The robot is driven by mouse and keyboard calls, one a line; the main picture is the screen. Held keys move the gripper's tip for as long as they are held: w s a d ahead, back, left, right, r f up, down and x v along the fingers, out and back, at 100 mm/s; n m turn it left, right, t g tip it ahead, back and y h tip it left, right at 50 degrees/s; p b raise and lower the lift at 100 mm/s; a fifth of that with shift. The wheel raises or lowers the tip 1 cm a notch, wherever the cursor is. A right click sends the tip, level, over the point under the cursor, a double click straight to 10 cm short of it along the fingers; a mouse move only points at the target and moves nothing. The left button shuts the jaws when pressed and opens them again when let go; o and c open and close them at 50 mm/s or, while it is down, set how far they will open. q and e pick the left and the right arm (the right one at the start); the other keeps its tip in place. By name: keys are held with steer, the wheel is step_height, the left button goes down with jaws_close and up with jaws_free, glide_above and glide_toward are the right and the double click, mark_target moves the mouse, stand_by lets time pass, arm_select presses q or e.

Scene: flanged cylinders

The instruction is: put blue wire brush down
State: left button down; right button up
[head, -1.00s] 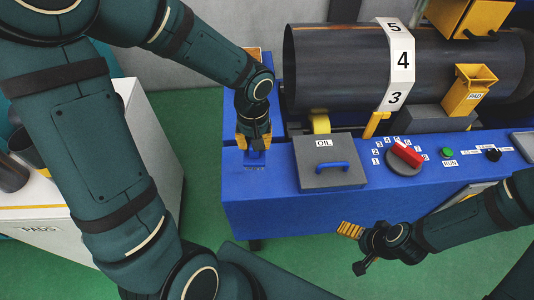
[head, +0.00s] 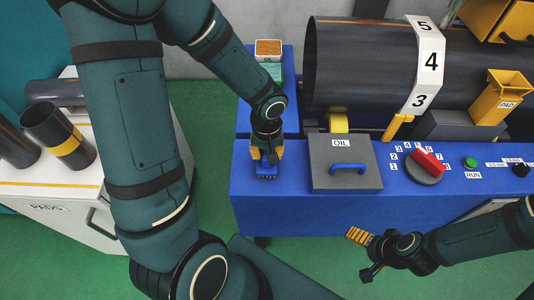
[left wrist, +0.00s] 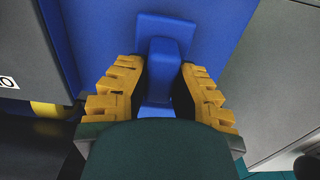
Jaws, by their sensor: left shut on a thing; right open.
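The blue wire brush (head: 267,172) is in my left gripper (head: 266,155), over the front left part of the blue bench (head: 290,190), left of the grey OIL lid. In the left wrist view the brush's blue block (left wrist: 163,55) sits between the yellow fingers of my left gripper (left wrist: 160,68), above a blue surface. Blue on blue, I cannot tell whether the brush touches the bench. My right gripper (head: 362,256) is open and empty in front of the bench, over the green floor.
The grey OIL lid (head: 335,172) with its blue handle is close to the right of the brush. A red dial switch (head: 428,160) is farther right. A big dark cylinder (head: 360,65) lies behind. A wood-topped block (head: 268,47) and a green one (head: 268,71) sit at the back left.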

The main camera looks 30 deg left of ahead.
mark_target(267, 152)
arm_select(q)
steer(key=shift+f, duration=0.25)
steer(key=shift+f, duration=0.1)
steer(key=c, duration=1)
jaws_free()
steer(key=shift+o, duration=0.2)
steer(key=shift+r, duration=0.25)
step_height(267, 152, up, 12)
steer(key=p, duration=0.3)
steer(key=shift+f, duration=0.1)
